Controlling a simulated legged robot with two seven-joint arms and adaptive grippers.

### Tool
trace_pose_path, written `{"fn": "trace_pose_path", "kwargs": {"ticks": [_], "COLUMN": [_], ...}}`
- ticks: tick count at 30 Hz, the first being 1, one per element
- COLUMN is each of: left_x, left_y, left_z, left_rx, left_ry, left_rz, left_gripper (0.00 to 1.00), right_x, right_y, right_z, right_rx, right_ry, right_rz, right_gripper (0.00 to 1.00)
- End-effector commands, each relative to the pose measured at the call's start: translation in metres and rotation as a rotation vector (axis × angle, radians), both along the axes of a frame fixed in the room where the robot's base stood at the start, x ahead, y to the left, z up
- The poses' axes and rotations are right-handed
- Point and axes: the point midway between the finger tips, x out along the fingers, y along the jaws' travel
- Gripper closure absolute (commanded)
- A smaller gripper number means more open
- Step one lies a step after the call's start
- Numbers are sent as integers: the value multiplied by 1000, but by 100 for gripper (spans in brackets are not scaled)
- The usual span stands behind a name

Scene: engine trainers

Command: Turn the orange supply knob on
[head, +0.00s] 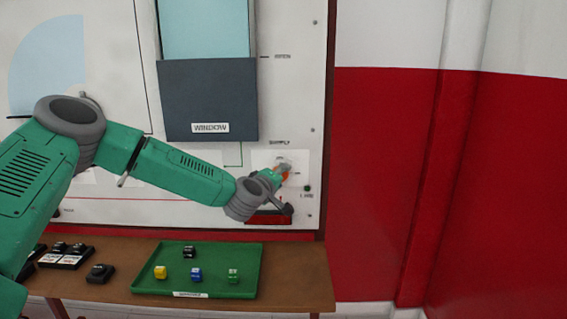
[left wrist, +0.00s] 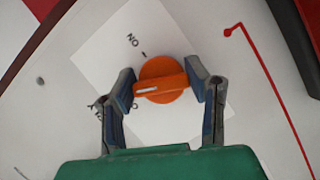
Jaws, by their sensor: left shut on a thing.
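The orange supply knob (head: 285,176) is on the white wall panel, under the printed word SUPPLY, mostly hidden by my left gripper (head: 276,178) in the head view. In the left wrist view, the knob (left wrist: 162,82) is round with a raised bar across it. The bar lies nearly level in that picture, and its white mark is at the left end. ON is printed above and left of the knob; lettering at the lower left is partly covered by a finger. My left gripper (left wrist: 162,88) is shut on the bar, one finger at each end. My right gripper is out of view.
A dark WINDOW box (head: 207,85) hangs on the panel above my left arm. Below, a brown table (head: 295,275) holds a green tray (head: 215,290) with several small blocks, and black parts at left. A red and white wall is at right.

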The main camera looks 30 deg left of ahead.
Motion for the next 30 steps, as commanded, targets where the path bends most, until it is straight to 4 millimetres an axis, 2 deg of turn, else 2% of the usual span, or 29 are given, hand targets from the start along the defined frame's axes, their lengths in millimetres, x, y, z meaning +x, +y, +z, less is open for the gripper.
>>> {"fn": "trace_pose_path", "kwargs": {"ticks": [1,12,21,30], "left_x": [1,2,2,3], "left_y": [7,5,3,1], "left_z": [11,12,12,12], "left_rx": [44,345,590,803], "left_ry": [19,199,344,472], "left_rz": [17,14,14,14], "left_gripper": [86,86,86,86], "right_x": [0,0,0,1], "right_y": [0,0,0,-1], "right_z": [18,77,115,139], "right_rx": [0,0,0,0], "right_ry": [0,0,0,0], "right_rz": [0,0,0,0], "right_gripper": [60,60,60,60]}}
